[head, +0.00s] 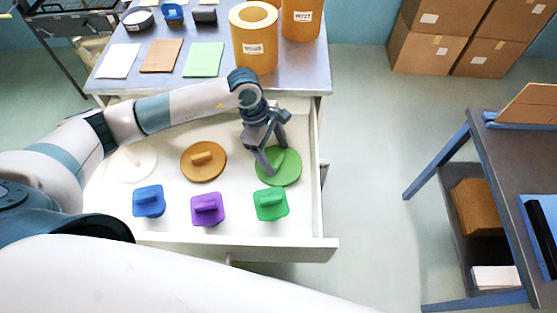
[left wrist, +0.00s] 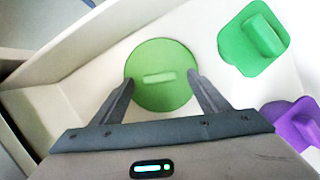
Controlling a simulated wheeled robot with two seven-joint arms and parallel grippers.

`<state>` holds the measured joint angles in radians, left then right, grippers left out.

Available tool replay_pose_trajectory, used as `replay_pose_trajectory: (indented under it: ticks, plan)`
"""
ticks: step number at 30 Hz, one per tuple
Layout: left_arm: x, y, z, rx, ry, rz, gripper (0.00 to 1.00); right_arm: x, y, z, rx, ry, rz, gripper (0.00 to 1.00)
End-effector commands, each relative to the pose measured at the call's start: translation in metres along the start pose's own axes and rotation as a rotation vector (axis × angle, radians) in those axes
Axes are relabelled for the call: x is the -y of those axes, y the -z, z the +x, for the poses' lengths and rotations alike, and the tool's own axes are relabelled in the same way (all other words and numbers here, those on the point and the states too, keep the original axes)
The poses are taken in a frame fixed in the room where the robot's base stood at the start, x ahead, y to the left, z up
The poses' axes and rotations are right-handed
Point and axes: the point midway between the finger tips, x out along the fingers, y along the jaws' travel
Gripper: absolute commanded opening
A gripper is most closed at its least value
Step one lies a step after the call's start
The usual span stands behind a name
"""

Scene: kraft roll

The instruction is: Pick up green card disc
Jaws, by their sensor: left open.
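The green card disc (head: 285,172) lies flat in the right part of the open drawer, with a raised green grip bar on top. My left gripper (head: 277,158) is over the disc, pointing down. In the left wrist view the disc (left wrist: 160,90) shows between the two open fingers (left wrist: 162,92), with its grip bar in the gap. The jaws hold nothing. I cannot tell whether the fingertips touch the disc. My right gripper is not in view.
The drawer (head: 240,243) also holds an orange disc (head: 203,170), a white disc (head: 135,163), and blue (head: 148,201), purple (head: 207,209) and green (head: 270,205) square pieces. The drawer's right wall is close to the green disc. Kraft rolls (head: 254,45) stand on the table behind.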

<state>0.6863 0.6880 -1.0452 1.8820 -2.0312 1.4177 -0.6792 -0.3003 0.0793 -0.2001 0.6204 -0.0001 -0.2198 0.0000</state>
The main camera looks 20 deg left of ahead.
Motion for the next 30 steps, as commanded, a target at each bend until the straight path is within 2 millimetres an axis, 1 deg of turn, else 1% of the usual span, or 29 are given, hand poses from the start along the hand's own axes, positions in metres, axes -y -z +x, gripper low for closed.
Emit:
replay_pose_trajectory:
  ticks: [1, 6, 19, 20, 21, 23, 24, 25, 30]
  plan:
    - [0.001, -0.0014, 0.0043, 0.001, 0.002, 0.0, 0.69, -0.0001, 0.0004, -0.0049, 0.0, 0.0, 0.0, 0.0]
    - [0.0005, -0.0004, 0.0131, 0.0, 0.001, 0.002, 0.69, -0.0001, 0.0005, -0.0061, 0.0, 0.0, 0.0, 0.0]
    - [0.0003, -0.0001, 0.0132, 0.0, 0.0, 0.001, 0.69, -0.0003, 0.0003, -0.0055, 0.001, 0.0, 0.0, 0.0]
    - [0.0003, -0.0001, 0.0132, 0.0, 0.0, 0.001, 0.62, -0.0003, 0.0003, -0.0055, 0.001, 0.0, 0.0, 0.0]
    - [0.0003, -0.0001, 0.0132, 0.0, 0.0, 0.001, 0.52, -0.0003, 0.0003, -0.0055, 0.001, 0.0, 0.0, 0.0]
    - [0.0003, -0.0001, 0.0131, 0.0, 0.0, 0.001, 0.38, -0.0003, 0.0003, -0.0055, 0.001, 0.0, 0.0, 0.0]
    - [0.0003, -0.0001, 0.0131, 0.0, 0.0, 0.001, 0.28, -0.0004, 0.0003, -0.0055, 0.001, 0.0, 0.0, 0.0]
    - [0.0003, -0.0001, 0.0131, 0.0, 0.0, 0.001, 0.23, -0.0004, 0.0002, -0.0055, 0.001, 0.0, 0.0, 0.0]
    - [0.0002, -0.0002, 0.0129, 0.0, 0.0, 0.001, 0.23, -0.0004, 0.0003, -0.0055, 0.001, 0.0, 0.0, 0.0]
